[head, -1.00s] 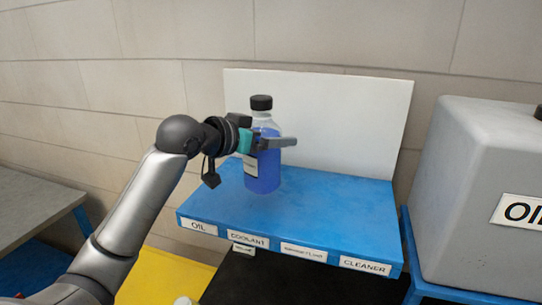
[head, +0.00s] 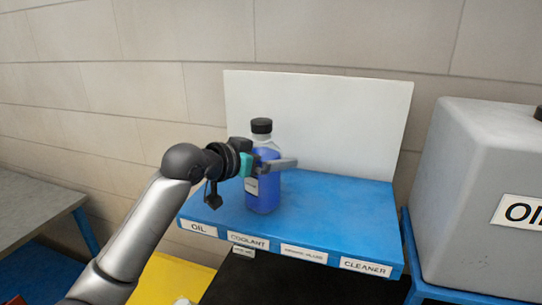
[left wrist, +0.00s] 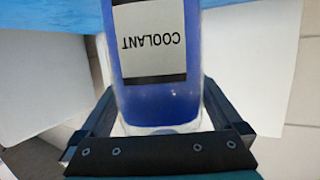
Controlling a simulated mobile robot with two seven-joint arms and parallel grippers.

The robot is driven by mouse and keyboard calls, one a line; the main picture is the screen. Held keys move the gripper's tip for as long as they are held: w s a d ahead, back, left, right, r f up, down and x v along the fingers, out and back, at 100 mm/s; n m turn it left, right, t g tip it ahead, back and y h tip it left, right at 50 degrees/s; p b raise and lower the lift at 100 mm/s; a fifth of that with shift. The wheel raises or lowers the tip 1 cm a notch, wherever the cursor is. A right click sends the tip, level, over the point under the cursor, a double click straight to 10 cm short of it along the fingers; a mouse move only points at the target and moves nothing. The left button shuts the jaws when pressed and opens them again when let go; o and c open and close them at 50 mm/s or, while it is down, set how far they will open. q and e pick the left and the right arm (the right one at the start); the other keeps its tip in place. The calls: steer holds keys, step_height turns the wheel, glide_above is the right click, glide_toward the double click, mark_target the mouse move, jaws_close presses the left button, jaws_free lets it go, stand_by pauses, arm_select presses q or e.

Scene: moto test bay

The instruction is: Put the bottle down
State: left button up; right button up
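The bottle (head: 264,195) holds blue liquid and has a black cap. It stands upright in my left gripper (head: 272,163), over the blue shelf (head: 335,215) behind the COOLANT tag (head: 249,242). Its base is at or very near the shelf top; I cannot tell if it touches. In the left wrist view the bottle (left wrist: 160,103) shows an upside-down COOLANT label, with the fingers of my left gripper (left wrist: 160,112) on both sides of it. The bottle's base is cut off there. My right gripper is not in view.
The shelf edge also bears OIL (head: 198,228) and CLEANER (head: 366,267) tags and one blurred tag. A white back panel (head: 345,125) stands behind. A grey OIL tank (head: 465,190) stands to the right. The shelf right of the bottle is clear.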

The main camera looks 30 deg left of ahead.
arm_select(q)
steer(key=shift+r, duration=0.1)
steer(key=shift+s+r, duration=0.1)
steer(key=b+v, duration=0.1)
steer(key=v, duration=1)
steer(key=shift+s+r, duration=0.15)
steer(key=shift+s, duration=0.15)
